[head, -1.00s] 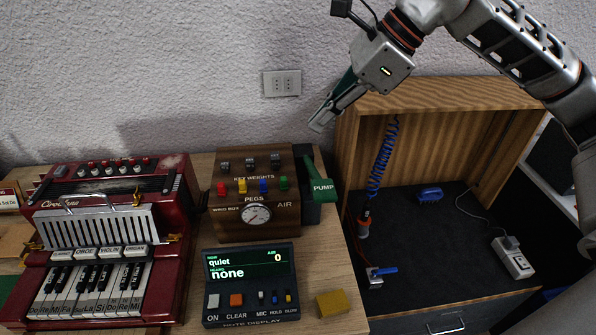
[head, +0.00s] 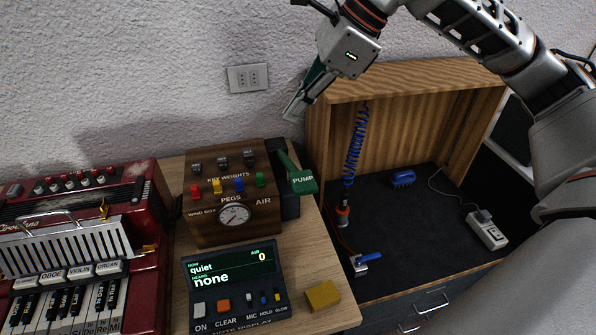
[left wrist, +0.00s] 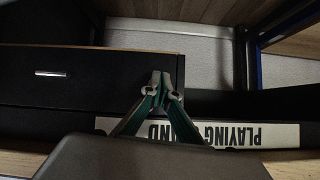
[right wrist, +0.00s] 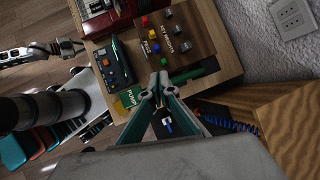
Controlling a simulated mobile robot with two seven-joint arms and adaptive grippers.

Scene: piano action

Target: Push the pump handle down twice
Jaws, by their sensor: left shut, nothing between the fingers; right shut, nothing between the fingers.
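The green pump handle (head: 302,182), marked PUMP, sticks out from the right side of the wooden wind box (head: 225,205). In the right wrist view the pump handle (right wrist: 131,97) shows just left of the fingertips. My right gripper (head: 291,114) is shut and empty, above and behind the handle, apart from it. Its closed tips also show in the right wrist view (right wrist: 158,80). My left gripper (left wrist: 161,79) is shut and empty in front of a dark drawer unit; it is out of the head view. The gauge (head: 234,215) is on the box front, and the display (head: 232,285) reads AIR 0.
A red accordion-like keyboard (head: 85,240) stands at the left. A yellow block (head: 322,296) lies near the table's right edge. The open wooden cabinet (head: 410,90) at the right holds a blue coiled hose (head: 354,145) and a power strip (head: 487,230). A wall socket (head: 248,78) is behind.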

